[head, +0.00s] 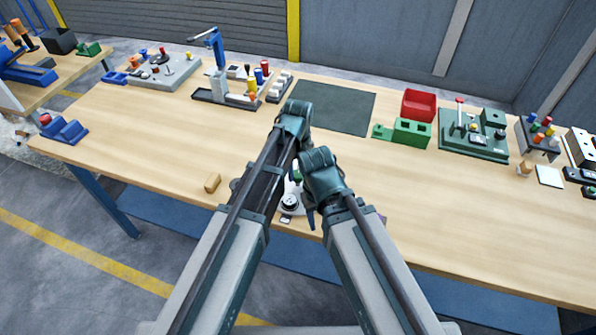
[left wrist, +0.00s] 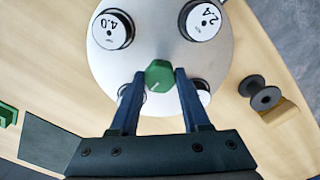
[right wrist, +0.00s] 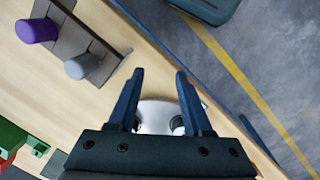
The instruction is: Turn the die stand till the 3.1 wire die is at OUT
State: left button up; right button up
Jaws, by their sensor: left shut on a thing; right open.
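The die stand (left wrist: 158,40) is a round silver plate with dark-rimmed dies around a green knob (left wrist: 159,74). In the left wrist view, the die marked 4.0 (left wrist: 113,29) is at upper left and the die marked 2.4 (left wrist: 200,21) at upper right. Other dies are partly hidden behind my fingers, their marks unreadable. I see no OUT mark. My left gripper (left wrist: 158,80) is shut on the green knob. My right gripper (right wrist: 158,75) is open and empty, with part of the stand (right wrist: 157,115) showing between and beyond its fingers. In the head view my arms cover most of the stand.
A black spool (left wrist: 263,95) and a wooden block (head: 212,183) are beside the stand. A dark mat (head: 335,107) and a green block (head: 411,134) lie behind. A rack with purple (right wrist: 38,31) and grey pegs shows in the right wrist view. The table's front edge is close.

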pick_arm(q)
grip_shut()
dwell(0.8)
jog(key=shift+n, duration=9.1)
